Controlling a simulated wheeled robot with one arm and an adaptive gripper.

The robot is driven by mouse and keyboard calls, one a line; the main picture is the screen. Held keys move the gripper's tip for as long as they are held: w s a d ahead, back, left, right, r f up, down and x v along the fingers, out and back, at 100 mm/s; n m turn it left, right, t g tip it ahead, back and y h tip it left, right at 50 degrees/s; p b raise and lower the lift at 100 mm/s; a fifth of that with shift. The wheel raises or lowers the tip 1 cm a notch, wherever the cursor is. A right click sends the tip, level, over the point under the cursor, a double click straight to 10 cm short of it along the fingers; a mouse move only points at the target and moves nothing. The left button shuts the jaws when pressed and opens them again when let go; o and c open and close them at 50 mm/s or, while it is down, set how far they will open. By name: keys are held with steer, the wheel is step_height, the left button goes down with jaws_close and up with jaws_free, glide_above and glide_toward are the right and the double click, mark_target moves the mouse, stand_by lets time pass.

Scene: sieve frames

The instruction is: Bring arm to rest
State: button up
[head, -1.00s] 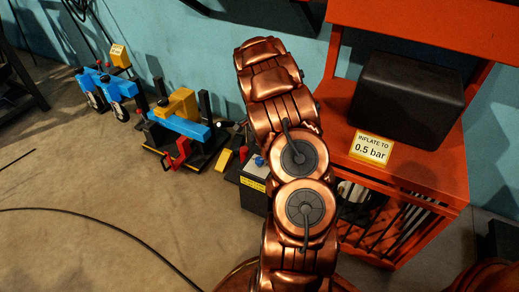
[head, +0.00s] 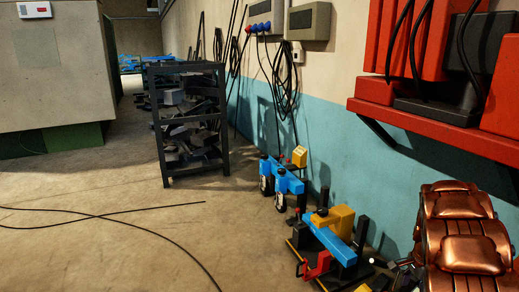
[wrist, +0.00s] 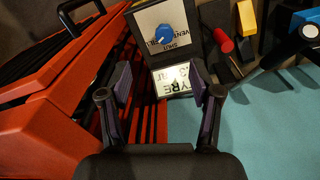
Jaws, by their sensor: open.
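My gripper (wrist: 160,78) is open in the wrist view, with its two dark fingers apart and nothing held between them. Beyond the fingertips are a dark box with a blue knob (wrist: 165,35) on a grey plate marked SHUT and VENT, and a pale label (wrist: 172,78) reading TYRE and bar, its number partly unclear. In the head view my copper arm shows only at the lower right edge, and my gripper cannot be clearly made out there.
An orange-red slatted rack (wrist: 50,100) stands close on the left in the wrist view; a red knob (wrist: 223,40) is at upper right. In the head view, blue clamp stands (head: 335,240) and a dark shelf rack (head: 190,125) line the wall. Cables (head: 110,215) cross open floor.

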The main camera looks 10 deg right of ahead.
steer(key=s+a+r+n+p, duration=0.3)
steer(key=a+r+p, duration=0.3)
steer(key=r, duration=0.5)
steer(key=s+a+r+n+p, duration=0.2)
steer(key=s+a+r+p, duration=0.2)
steer(key=a+r, duration=0.5)
steer(key=s+a+r+n+p, duration=0.3)
steer(key=a+r+p, duration=0.3)
steer(key=r, duration=0.6)
steer(key=s+a+r+n+p, duration=0.5)
steer(key=s+a+r+p, duration=0.2)
steer(key=s, duration=0.3)
steer(key=s+a+r+n+g+p, duration=0.1)
steer(key=s+a+r+n+p, duration=0.4)
steer(key=s+a+r+p, duration=0.2)
step_height(320, 180, up, 2)
steer(key=s, duration=0.2)
steer(key=shift+s+g, duration=0.3)
steer(key=shift+s, duration=0.05)
